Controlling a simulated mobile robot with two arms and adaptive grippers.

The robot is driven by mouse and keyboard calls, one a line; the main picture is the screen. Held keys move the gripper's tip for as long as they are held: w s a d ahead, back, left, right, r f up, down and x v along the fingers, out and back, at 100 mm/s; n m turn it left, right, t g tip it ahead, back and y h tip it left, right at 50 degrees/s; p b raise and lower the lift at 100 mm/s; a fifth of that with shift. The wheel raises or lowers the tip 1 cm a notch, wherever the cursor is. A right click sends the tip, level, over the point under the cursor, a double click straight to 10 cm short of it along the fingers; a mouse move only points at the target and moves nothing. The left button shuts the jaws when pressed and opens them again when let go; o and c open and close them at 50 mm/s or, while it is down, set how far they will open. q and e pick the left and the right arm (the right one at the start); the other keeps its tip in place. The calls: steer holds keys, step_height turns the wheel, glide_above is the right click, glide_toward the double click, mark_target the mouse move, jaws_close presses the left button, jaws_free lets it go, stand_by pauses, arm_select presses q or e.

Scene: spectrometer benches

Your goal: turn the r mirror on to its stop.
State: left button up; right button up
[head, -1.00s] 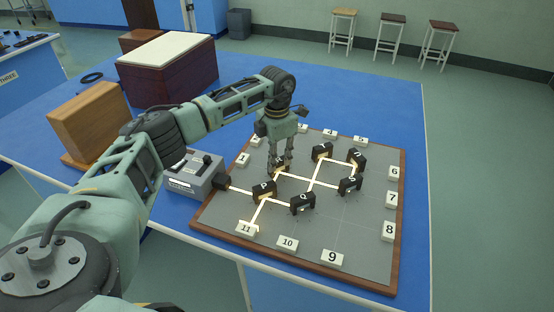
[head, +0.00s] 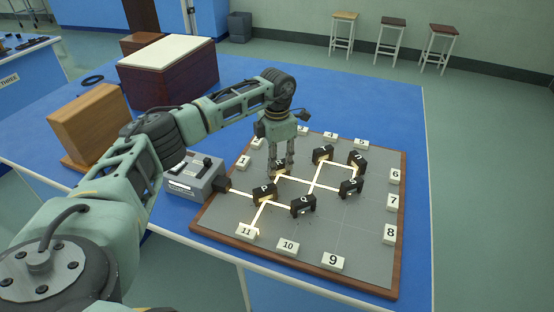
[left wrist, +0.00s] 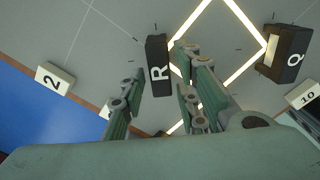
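The r mirror, a black block lettered R (left wrist: 158,66), stands upright on the grey board. In the head view the r mirror (head: 278,168) is partly hidden by my left gripper (head: 282,163). The left gripper is over it, pointing down, with one finger on each side of the block. In the left wrist view the fingers (left wrist: 160,62) are spread. A gap shows between the left finger and the block; I cannot tell whether the right finger touches it. Bright beam lines run beside the r mirror. My right gripper is not in view.
Other black mirrors stand close by: P (head: 264,194), Q (head: 303,205), S (head: 351,187) and two farther back. White number blocks, such as 9 (head: 333,261), line the board (head: 370,250). A grey source box (head: 198,178) stands at its left. The board's front right is clear.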

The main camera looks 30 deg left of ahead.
mark_target(277, 163)
arm_select(q)
steer(key=shift+o, duration=0.5)
step_height(277, 163, up, 12)
stand_by(0.3)
stand_by(0.4)
